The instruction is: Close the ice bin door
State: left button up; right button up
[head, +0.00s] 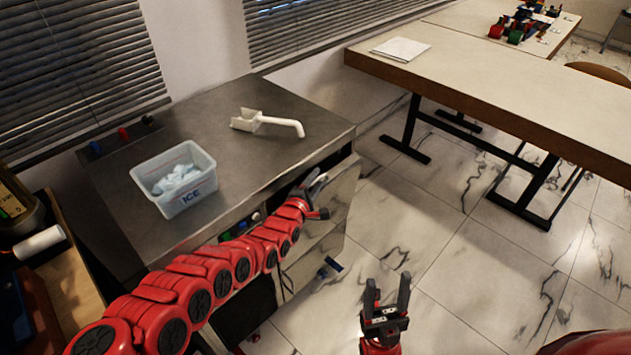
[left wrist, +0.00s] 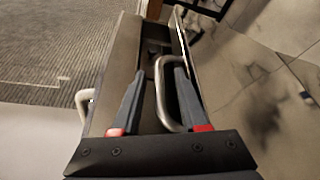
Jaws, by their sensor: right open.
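The ice bin door (head: 342,197) is a grey panel at the right front of the steel counter, standing ajar with a dark gap behind its top edge. My left gripper (head: 314,183) is at this gap, by the door's top. In the left wrist view, the fingers (left wrist: 158,95) are apart, with a looped metal handle (left wrist: 160,95) between them, closer to the right finger; I cannot tell whether they touch. The door's edge (left wrist: 183,45) shows beyond. My right gripper (head: 386,290) is open and empty above the floor, apart from the door.
A clear tub marked ICE (head: 190,203) and a white scoop (head: 262,122) are on the counter (head: 215,125). A long table (head: 500,75) stands at the right. Tiled floor (head: 440,235) between them is clear. A small blue item (head: 330,267) is by the lower cabinet front.

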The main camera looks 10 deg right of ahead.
pick_arm(q)
jog(key=shift+s+a, duration=0.1)
jog(key=shift+s, duration=0.05)
jog(key=shift+s+a+p, duration=0.2)
jog(key=shift+p, duration=0.1)
jog(key=p+v, duration=1)
jog(key=v, duration=0.6)
jog(key=shift+s, duration=0.3)
jog(key=shift+r, duration=0.1)
